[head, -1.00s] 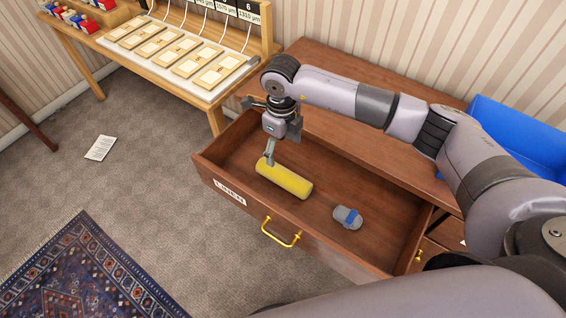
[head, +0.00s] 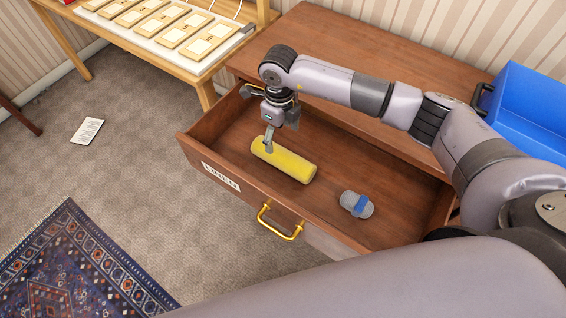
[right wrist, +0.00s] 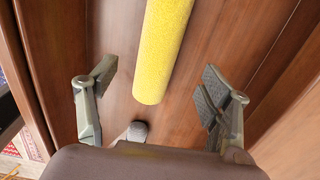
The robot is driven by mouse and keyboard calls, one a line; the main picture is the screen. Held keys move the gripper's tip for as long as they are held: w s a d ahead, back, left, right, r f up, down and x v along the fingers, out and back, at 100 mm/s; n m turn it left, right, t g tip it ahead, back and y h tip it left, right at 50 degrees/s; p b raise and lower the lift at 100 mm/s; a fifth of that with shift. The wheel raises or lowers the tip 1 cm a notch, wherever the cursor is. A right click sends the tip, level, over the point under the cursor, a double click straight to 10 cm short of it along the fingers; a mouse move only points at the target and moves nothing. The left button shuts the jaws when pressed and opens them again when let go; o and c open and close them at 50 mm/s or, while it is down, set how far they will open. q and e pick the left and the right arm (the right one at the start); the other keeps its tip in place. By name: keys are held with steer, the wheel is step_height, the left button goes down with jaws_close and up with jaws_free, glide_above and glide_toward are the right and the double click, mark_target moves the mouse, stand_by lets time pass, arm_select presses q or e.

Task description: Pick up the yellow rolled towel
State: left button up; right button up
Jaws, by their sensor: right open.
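The yellow rolled towel (head: 284,160) lies on its side on the floor of the open drawer (head: 378,240), near its front left part. My right gripper (head: 268,145) is over the towel's left end in the head view. In the right wrist view the towel (right wrist: 163,50) runs between the two spread fingers of my right gripper (right wrist: 158,88), with a gap on each side. The gripper is open and holds nothing. My left gripper is not in view.
A blue bin (head: 530,110) stands on the dresser top (head: 330,50). A paper (head: 87,131) lies on the carpet.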

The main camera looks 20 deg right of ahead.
mark_target(281, 153)
step_height(281, 153, down, 6)
steer(key=b, duration=0.2)
steer(key=shift+w+r+b, duration=0.15)
steer(key=shift+b, duration=0.2)
steer(key=shift+s+d+f+b, duration=0.15)
steer(key=shift+f+b, duration=0.65)
steer(key=shift+f, duration=0.6)
steer(key=shift+s+a+f+b, duration=0.1)
steer(key=shift+f+b, duration=0.7)
steer(key=shift+f, duration=0.55)
steer(key=shift+r, duration=0.1)
steer(key=shift+c, duration=0.5)
steer(key=c, duration=1.2)
steer(key=shift+c, duration=0.4)
steer(key=shift+r, duration=0.15)
